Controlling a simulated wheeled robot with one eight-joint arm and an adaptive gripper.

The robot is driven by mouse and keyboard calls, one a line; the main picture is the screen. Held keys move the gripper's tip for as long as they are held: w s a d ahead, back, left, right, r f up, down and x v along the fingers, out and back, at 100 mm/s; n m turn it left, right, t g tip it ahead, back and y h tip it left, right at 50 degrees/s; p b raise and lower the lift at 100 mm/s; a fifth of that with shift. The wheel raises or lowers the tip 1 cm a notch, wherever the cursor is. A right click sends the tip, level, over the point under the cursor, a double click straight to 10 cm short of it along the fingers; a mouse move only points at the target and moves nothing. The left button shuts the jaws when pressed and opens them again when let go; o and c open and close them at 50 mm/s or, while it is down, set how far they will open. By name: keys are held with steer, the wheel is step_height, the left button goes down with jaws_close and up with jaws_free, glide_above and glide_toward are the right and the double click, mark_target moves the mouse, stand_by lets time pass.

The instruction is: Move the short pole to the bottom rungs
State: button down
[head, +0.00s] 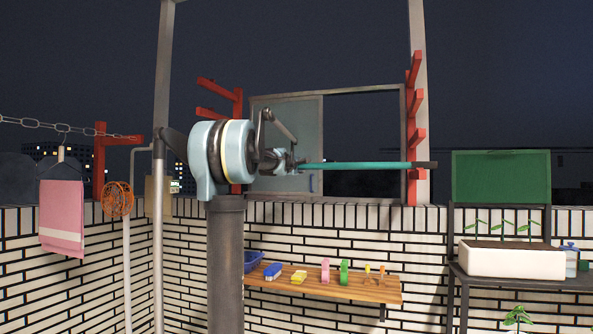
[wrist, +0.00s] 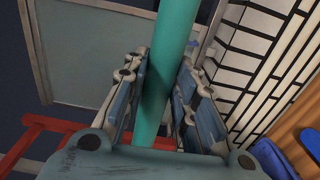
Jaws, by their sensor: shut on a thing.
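The short pole (head: 365,165) is a teal rod with a dark tip. In the head view it runs level from my gripper (head: 292,163) to the right red rung rack (head: 413,130). Its dark tip overlaps the lowest visible rung there; I cannot tell whether it touches. The left red rung rack (head: 237,110) stands partly behind my arm, so its lower rungs are hidden. In the wrist view the pole (wrist: 165,65) passes between both finger pads of my gripper (wrist: 160,105), which is shut on it. A red bar (wrist: 35,130) shows at lower left.
A wooden shelf (head: 350,291) with several small coloured items is below on the brick wall. A white planter (head: 511,259) and green board (head: 501,177) stand at right. A pink towel (head: 61,215) hangs at left. A window frame (head: 322,95) is behind the pole.

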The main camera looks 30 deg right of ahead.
stand_by(0.3)
steer(key=c, duration=1.2)
jaws_free()
steer(key=shift+s, duration=0.1)
steer(key=shift+v, duration=4.95)
steer(key=s+a+f+m+g+y, duration=0.2)
steer(key=s+a+f+g+y, duration=0.1)
steer(key=s+a+f, duration=0.8)
steer(key=s+a+f+m+g+y, duration=0.3)
steer(key=s+a+f+y, duration=0.3)
steer(key=s+a+f, duration=0.6)
steer(key=s+a+f+m+g+y, duration=0.3)
steer(key=s+a+f, duration=0.9)
steer(key=a+f, duration=0.9)
steer(key=shift+s+a+f+y, duration=0.15)
steer(key=shift+f+y, duration=0.3)
steer(key=shift+f, duration=2.4)
steer(key=shift+s+a+f+y, duration=0.15)
steer(key=shift+f+y, duration=0.3)
steer(key=shift+f, duration=2.45)
